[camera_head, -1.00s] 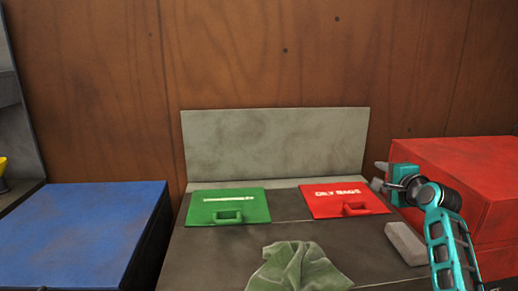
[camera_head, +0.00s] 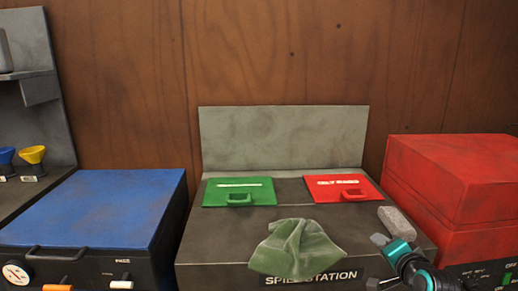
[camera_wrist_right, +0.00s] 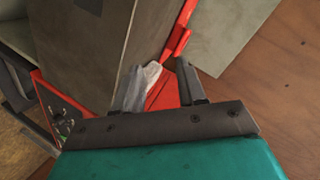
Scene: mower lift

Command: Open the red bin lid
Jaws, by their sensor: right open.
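The red bin lid (camera_head: 342,187), with white lettering and a small red handle (camera_head: 355,195), lies flat and closed on top of the dark spill station (camera_head: 215,250), right of a green lid (camera_head: 238,191). My right gripper (camera_head: 375,262) is open and empty near the station's front right corner, nearer me than the red lid and apart from it. In the right wrist view my right gripper (camera_wrist_right: 160,85) shows its two fingers apart; a pale piece and red surfaces show between and beyond them, and I cannot tell which red part is which. My left gripper is not in view.
A crumpled green cloth (camera_head: 297,248) hangs over the station's front edge. A grey block (camera_head: 397,222) lies at its right edge. A red box (camera_head: 450,185) stands right, a blue box (camera_head: 95,210) left. A grey backboard (camera_head: 283,138) rises behind the lids.

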